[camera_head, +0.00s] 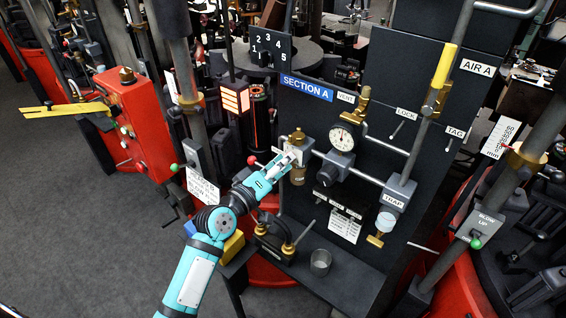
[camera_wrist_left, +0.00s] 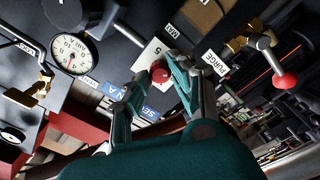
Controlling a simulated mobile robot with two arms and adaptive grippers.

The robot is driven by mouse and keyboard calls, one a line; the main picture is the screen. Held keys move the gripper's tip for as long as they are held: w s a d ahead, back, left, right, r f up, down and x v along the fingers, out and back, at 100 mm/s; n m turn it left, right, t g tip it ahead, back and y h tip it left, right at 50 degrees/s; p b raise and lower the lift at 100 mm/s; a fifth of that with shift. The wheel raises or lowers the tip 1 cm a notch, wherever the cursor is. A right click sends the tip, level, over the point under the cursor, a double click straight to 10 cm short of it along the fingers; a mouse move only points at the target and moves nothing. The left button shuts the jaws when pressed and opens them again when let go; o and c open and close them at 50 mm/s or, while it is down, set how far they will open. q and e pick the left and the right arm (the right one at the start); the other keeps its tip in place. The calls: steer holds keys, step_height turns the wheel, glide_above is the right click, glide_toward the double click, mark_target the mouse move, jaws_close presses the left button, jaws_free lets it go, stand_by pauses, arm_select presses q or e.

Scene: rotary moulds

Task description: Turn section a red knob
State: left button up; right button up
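My left gripper (camera_head: 287,162) reaches up to the front of the dark Section A panel (camera_head: 330,110), beside a brass fitting. In the left wrist view, its two fingers (camera_wrist_left: 156,80) are apart. A round red knob (camera_wrist_left: 160,71) shows between the fingertips, in front of a white plate. I cannot tell whether the fingers touch it, and I cannot make it out in the head view. A second red ball (camera_wrist_left: 285,81) sits on a lever by the PURGE label, right of the fingers. The blue SECTION A sign (camera_head: 306,87) is above the gripper. My right gripper is not in view.
A pressure gauge (camera_head: 342,138) and brass valves are right of the gripper. The TRAP unit (camera_head: 397,194) stands further right. A metal cup (camera_head: 320,262) sits on a dark shelf below. A red machine (camera_head: 133,120) stands left; grey floor lies open at lower left.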

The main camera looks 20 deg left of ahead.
arm_select(q)
steer(key=o, duration=0.5)
steer(key=shift+c, duration=0.2)
steer(key=v, duration=1.2)
